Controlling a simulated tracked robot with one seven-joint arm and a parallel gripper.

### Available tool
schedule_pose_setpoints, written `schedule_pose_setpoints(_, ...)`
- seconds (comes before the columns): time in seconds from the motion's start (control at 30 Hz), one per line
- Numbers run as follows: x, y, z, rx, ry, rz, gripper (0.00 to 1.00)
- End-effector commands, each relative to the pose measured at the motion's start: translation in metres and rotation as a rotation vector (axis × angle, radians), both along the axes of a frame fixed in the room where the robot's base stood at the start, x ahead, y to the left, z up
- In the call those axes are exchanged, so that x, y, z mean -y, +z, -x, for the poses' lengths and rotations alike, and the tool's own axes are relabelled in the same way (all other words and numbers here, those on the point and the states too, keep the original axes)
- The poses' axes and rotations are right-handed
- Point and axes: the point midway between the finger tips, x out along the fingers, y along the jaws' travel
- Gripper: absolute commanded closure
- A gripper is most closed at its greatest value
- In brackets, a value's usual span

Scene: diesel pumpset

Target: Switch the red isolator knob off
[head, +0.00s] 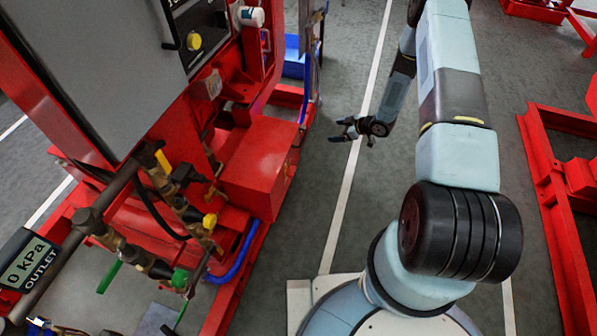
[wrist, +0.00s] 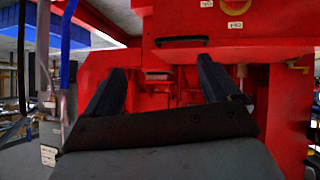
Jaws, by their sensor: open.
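I cannot make out the red isolator knob for certain in either view. My gripper (head: 345,129) is open and empty over the grey floor, to the right of the red pumpset (head: 258,165) in the head view. In the wrist view my gripper (wrist: 163,82) shows its two dark fingers spread apart, with red machine panels beyond them and nothing between them. A black control panel (head: 208,22) with a yellow knob (head: 194,41) is at the top of the pumpset in the head view.
Valves and pipes with yellow and green handles (head: 180,278) stand at the lower left, by an outlet gauge (head: 30,262) reading 0 kPa. A black handle (wrist: 182,41) is on the red panel ahead. A red frame (head: 550,190) stands right.

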Motion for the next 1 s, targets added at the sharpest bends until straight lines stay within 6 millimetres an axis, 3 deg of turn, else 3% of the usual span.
schedule_pose_setpoints(0.03,-0.005,-0.020,0.013,-0.010,0.018,-0.032,0.11)
schedule_pose_setpoints(0.2,-0.026,-0.070,0.052,-0.024,0.085,-0.149,0.11)
schedule_pose_setpoints(0.3,-0.035,-0.093,0.075,-0.031,0.113,-0.211,0.11)
schedule_pose_setpoints(0.5,-0.048,-0.119,0.106,-0.039,0.148,-0.297,0.11)
schedule_pose_setpoints(0.77,-0.061,-0.129,0.111,-0.039,0.159,-0.323,0.11)
schedule_pose_setpoints(1.0,-0.095,-0.143,0.099,-0.040,0.160,-0.322,0.11)
